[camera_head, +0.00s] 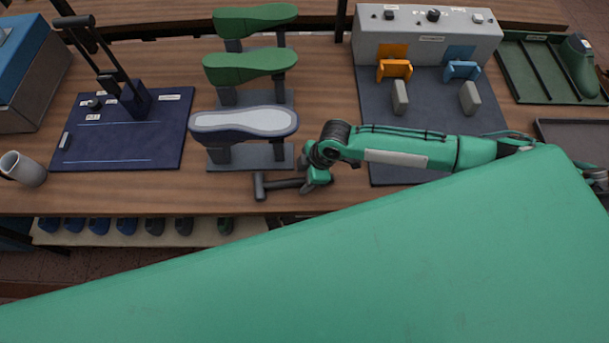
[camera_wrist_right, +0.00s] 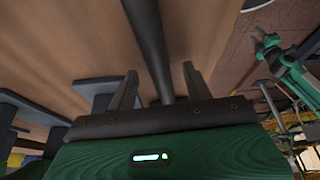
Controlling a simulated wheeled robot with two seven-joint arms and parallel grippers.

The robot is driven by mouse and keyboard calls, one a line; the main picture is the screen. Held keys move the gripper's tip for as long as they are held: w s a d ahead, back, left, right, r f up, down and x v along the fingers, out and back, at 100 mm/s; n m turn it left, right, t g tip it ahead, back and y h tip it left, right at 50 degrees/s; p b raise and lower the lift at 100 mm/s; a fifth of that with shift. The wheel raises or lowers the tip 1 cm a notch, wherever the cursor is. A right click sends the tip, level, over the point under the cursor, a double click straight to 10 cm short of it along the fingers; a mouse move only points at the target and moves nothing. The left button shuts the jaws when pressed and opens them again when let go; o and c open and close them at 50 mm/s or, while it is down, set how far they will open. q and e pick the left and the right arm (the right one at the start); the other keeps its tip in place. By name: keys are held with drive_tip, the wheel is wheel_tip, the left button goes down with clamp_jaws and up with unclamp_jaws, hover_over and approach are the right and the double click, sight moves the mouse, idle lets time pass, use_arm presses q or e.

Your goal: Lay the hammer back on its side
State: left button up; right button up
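The dark hammer (camera_head: 259,187) is on the wooden table near its front edge. Its head is at the left and its handle points right, toward my right gripper (camera_head: 308,180); it appears to lie flat. In the right wrist view the dark handle (camera_wrist_right: 150,40) runs between the two fingers of my right gripper (camera_wrist_right: 160,85). The fingers are apart, with a gap on each side of the handle. The hammer's head is not clear in that view. A green arm with a small claw, seemingly my left gripper (camera_wrist_right: 268,43), shows far off there, too small to read.
A shoe-last stand (camera_head: 250,157) is just behind the hammer. A grey fixture with a dark base (camera_head: 430,80) stands behind my right arm. A blue board (camera_head: 120,150) and a mug (camera_head: 24,168) are at the left. A shelf (camera_head: 150,238) with several lasts is below the front edge.

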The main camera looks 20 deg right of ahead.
drive_tip(key=shift+d+r, duration=0.15)
drive_tip(key=shift+r, duration=0.15)
drive_tip(key=w+b+v, duration=0.1)
drive_tip(key=b+v, duration=0.2)
drive_tip(key=v, duration=1)
drive_tip(key=shift+s, duration=0.5)
drive_tip(key=shift+r, duration=0.1)
